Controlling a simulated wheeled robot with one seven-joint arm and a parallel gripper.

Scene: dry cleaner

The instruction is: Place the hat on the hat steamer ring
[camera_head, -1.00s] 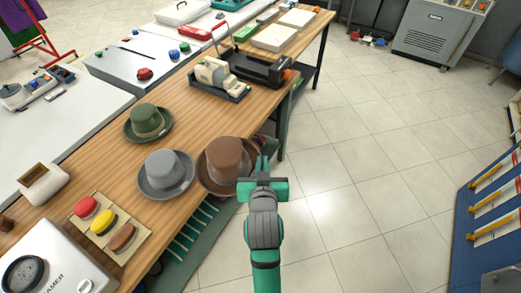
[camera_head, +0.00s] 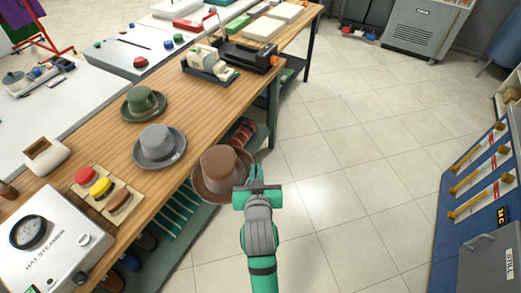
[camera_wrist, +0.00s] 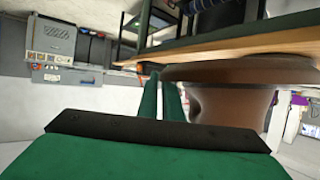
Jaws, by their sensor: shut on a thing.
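A brown hat (camera_head: 222,169) is at the front edge of the wooden table, its brim jutting past the edge. My gripper (camera_head: 256,180) is shut on the hat's brim at its right side. In the wrist view the brown hat (camera_wrist: 228,100) fills the right side, beside the green fingers (camera_wrist: 164,98).
A grey hat (camera_head: 158,145) and a green hat (camera_head: 143,101) rest on the wooden table (camera_head: 115,145). A pad with red, yellow and brown brushes (camera_head: 101,189) lies near the steamer. Open tiled floor (camera_head: 340,170) is at the right.

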